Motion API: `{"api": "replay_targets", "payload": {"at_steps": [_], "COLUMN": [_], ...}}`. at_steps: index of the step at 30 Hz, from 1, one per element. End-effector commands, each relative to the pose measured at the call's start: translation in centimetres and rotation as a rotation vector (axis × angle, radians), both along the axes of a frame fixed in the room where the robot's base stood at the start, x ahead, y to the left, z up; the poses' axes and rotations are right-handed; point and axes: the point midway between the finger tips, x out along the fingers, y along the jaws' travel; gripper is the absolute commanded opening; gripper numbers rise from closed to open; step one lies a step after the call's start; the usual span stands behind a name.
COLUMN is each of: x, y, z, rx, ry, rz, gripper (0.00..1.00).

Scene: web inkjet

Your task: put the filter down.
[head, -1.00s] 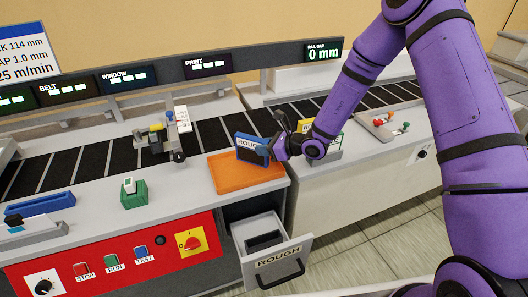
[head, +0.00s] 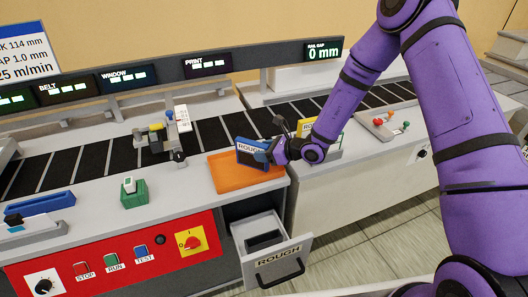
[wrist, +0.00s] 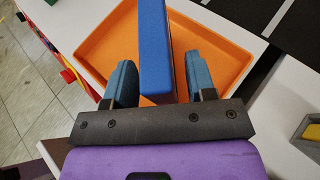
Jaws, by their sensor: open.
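The filter (head: 250,152) is a blue block with a label reading ROUGH. It stands upright on its edge in the orange tray (head: 219,178). In the wrist view the filter's blue top (wrist: 154,40) runs between my two fingers. My gripper (wrist: 160,82) is open, with a gap between the filter and each finger. In the head view my gripper (head: 268,152) is at the filter's right end. The tray's orange rim (wrist: 92,52) surrounds the filter in the wrist view.
A yellow block (head: 306,126) stands behind my gripper on the right counter. A green holder (head: 134,195) sits left of the tray. The dark belt (head: 95,160) runs behind.

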Motion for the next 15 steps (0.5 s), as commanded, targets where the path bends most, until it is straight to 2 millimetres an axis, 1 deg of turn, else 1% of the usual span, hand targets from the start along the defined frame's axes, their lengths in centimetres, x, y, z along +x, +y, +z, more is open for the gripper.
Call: {"api": "replay_targets", "payload": {"at_steps": [5,15], "x": [-0.9,-3.9], "y": [-1.8,-7.1], "z": [0.9,3.4], "rx": [-0.001,0.000], "ry": [0.000,-0.001], "rz": [-0.002,-0.002], "gripper": [0.51,0.51]}}
